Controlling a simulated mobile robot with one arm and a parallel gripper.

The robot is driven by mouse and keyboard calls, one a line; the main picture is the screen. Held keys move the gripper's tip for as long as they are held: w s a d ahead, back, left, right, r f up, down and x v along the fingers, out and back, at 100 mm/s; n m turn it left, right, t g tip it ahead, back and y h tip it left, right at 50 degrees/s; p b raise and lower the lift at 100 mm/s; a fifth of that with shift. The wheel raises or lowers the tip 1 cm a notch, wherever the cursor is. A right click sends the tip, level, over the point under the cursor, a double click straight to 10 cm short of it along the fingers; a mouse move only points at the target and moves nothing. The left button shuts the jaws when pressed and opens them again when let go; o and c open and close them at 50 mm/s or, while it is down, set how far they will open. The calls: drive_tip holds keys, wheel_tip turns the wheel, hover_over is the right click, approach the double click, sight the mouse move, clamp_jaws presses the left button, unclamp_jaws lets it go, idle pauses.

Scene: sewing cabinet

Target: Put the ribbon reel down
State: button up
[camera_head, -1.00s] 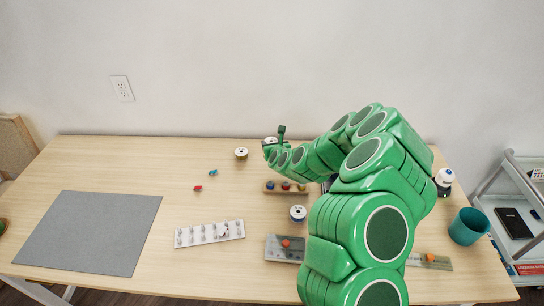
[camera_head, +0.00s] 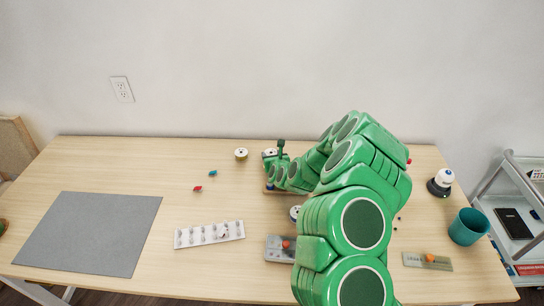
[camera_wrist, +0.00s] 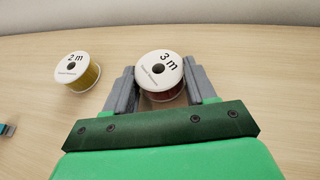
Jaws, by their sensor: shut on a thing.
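A ribbon reel (camera_wrist: 160,66) with a white top marked "3 m" and dark red ribbon is between the two grey fingers of my gripper (camera_wrist: 161,80). My gripper is shut on it. The reel is upright, its white face up, and shows small at the gripper's tip in the head view (camera_head: 269,153). I cannot tell whether its underside touches the table. A second reel (camera_wrist: 78,72), marked "2 m" with yellow ribbon, stands apart to the left; it also shows in the head view (camera_head: 241,153).
The wooden table (camera_head: 120,165) is clear behind the grey mat (camera_head: 88,232). A red clip (camera_head: 198,189) and a blue clip (camera_head: 213,173) lie left of my gripper. A white strip (camera_head: 209,234) lies in front. A teal cup (camera_head: 468,226) stands at the right. My arm hides part of the table.

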drive_tip(key=o, duration=1)
drive_tip(key=shift+f, duration=0.1)
drive_tip(key=shift+o, duration=0.2)
drive_tip(key=shift+s, duration=0.1)
drive_tip(key=shift+v, duration=5.95)
